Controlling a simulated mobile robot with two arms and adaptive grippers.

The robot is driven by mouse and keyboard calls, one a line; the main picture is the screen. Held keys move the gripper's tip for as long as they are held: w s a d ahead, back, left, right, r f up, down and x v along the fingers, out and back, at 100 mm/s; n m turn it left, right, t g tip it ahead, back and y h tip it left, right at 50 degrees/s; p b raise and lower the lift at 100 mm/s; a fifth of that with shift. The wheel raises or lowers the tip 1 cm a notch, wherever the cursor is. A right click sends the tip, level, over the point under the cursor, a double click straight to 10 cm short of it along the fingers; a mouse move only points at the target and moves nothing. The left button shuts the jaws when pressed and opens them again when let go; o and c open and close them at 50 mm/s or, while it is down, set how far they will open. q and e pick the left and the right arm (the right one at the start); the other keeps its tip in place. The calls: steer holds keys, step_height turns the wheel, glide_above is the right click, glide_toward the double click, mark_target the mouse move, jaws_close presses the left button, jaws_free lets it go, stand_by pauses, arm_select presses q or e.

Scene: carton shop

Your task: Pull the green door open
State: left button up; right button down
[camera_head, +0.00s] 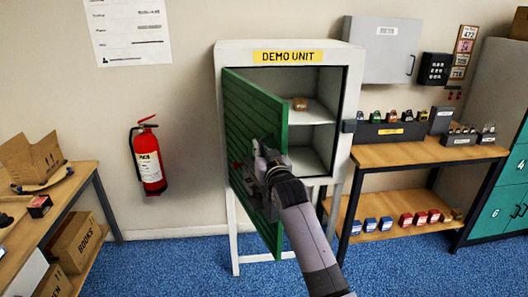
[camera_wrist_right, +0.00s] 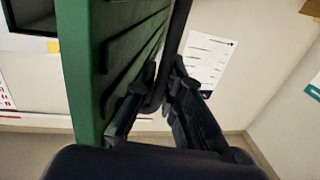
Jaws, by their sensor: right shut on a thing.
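The green door (camera_head: 257,115) of the white cabinet (camera_head: 221,62) labelled DEMO UNIT stands partly open, swung out on its left side. Shelves show inside, with a small brown item (camera_head: 300,103) on one. My right gripper (camera_head: 258,168) is at the outer face of the door, near its free edge. In the right wrist view my right gripper (camera_wrist_right: 164,80) is shut on the dark door handle (camera_wrist_right: 179,25), beside the ribbed green door (camera_wrist_right: 80,75). In the head view my gripper and arm mostly hide the handle. My left gripper is not in view.
A red fire extinguisher (camera_head: 149,160) hangs on the wall left of the door. A wooden bench (camera_head: 75,187) with cartons is at the left. A wooden shelf table (camera_head: 420,153) stands right of the cabinet. Blue floor (camera_head: 180,262) in front is clear.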

steer(key=shift+r, duration=0.2)
steer(key=c, duration=2)
jaws_free()
steer(key=shift+c, duration=0.2)
steer(key=shift+o, duration=0.4)
steer(key=shift+w+a+f, duration=0.1)
steer(key=shift+f, duration=0.05)
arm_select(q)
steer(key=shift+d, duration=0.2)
arm_select(e)
steer(key=v, duration=1.2)
